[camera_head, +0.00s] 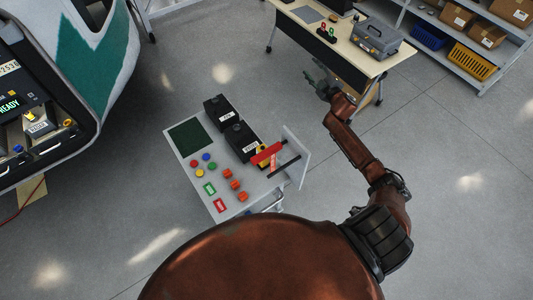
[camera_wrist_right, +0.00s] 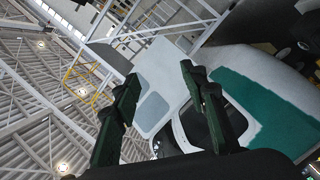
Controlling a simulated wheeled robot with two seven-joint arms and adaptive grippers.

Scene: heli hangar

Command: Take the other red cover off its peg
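A red item (camera_head: 266,153) lies at the right end of the grey cart (camera_head: 182,174), beside a black bar. A small stand with red and green pieces (camera_head: 326,35) is on the far table. I cannot tell for sure which red piece is the cover on a peg. My right gripper (camera_head: 318,78) hangs in the air in front of the far table, away from the cart. Its two fingers (camera_wrist_right: 158,76) are spread with nothing between them in the right wrist view. My left gripper is not in view.
The cart carries black batteries (camera_head: 241,141), several coloured caps (camera_head: 234,184) and a dark green mat (camera_head: 189,136). The far table (camera_head: 352,57) holds a grey toolbox (camera_head: 377,38). A helicopter (camera_head: 98,50) stands at left, shelves (camera_head: 465,39) at upper right. Floor between is clear.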

